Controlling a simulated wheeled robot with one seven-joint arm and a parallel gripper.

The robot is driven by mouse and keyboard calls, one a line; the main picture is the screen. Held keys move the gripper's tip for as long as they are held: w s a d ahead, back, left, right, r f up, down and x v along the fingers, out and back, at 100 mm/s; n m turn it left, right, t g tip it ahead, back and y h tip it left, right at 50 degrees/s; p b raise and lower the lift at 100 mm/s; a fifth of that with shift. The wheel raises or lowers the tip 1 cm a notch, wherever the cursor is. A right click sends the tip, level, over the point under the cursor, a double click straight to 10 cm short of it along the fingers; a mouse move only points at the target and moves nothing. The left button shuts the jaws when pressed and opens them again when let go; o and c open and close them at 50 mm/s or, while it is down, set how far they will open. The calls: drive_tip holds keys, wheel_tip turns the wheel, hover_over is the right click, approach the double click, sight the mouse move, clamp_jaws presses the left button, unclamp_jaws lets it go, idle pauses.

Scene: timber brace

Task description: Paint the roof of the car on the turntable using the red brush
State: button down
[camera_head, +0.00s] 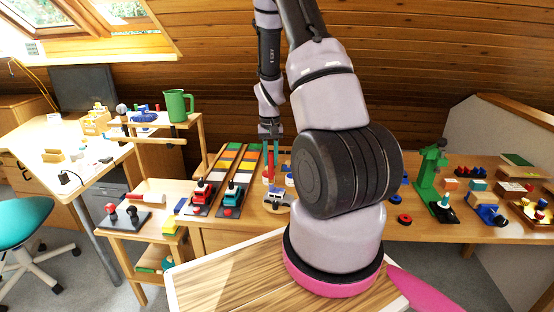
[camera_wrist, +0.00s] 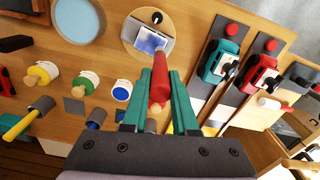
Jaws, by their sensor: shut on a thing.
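My gripper (camera_wrist: 160,78) has green fingers and is shut on the red brush (camera_wrist: 162,62), a red cylinder with a pale wooden end, in the wrist view. In the head view my gripper (camera_head: 270,134) hangs over the workbench, with little detail visible. The turntable (camera_wrist: 131,38) is a round beige disc with a dark knob. The car (camera_wrist: 150,41), blue and whitish, sits on it just beyond the brush. I cannot tell whether the brush touches the car. The turntable also shows in the head view (camera_head: 268,203), at the bench's front edge.
In the wrist view, several jars with coloured contents stand left of my gripper, including a green one (camera_wrist: 82,84). A red toy vehicle (camera_wrist: 221,59) and a green one stand on strips to the right. A green jug (camera_head: 176,105) stands on the left shelf in the head view.

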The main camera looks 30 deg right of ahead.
drive_tip(key=shift+a+f, duration=0.1)
drive_tip(key=shift+a, duration=0.1)
drive_tip(key=shift+w+r, duration=0.1)
drive_tip(key=shift+r, duration=2.95)
drive_tip(key=shift+r, duration=1.5)
